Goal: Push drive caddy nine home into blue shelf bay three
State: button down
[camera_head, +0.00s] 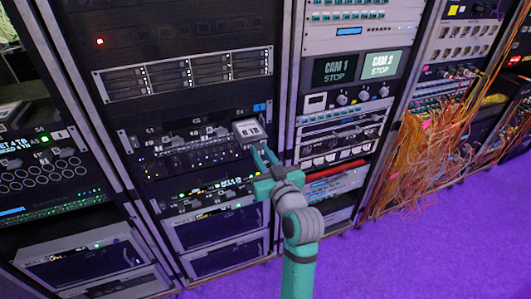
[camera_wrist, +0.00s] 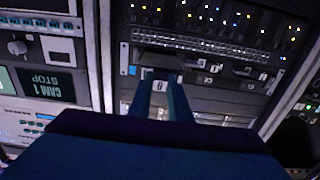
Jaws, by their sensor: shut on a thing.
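A light grey drive caddy (camera_head: 248,131) marked "8 TB" on top is at the right end of the dark drive shelf (camera_head: 166,147), below a small blue tag (camera_head: 260,107). The caddy sticks out from the shelf front; how far its rear end is inside a bay I cannot tell. My teal gripper (camera_head: 262,154) is shut on the caddy's near end. In the wrist view, my gripper's fingers (camera_wrist: 160,97) flank a small white number label (camera_wrist: 160,86), which is too small to read surely. The blue tag (camera_wrist: 131,71) shows left of them.
Other caddy fronts with small white labels (camera_head: 195,133) line the shelf to the left. A drive array (camera_head: 185,75) is above and silver units (camera_head: 219,227) are below. A rack with CAM screens (camera_head: 334,69) stands right. Orange cables (camera_head: 408,160) hang further right. The purple floor (camera_head: 440,235) is clear.

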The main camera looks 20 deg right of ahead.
jog(key=shift+a+r, duration=0.1)
jog(key=shift+a, duration=0.05)
jog(key=shift+w, duration=0.2)
jog(key=shift+w+d, duration=0.3)
jog(key=shift+w+a, duration=0.1)
jog(key=shift+w, duration=0.65)
jog(key=shift+d, duration=0.25)
jog(key=shift+w+a, duration=0.2)
jog(key=shift+a, duration=0.25)
jog(key=shift+d, duration=0.45)
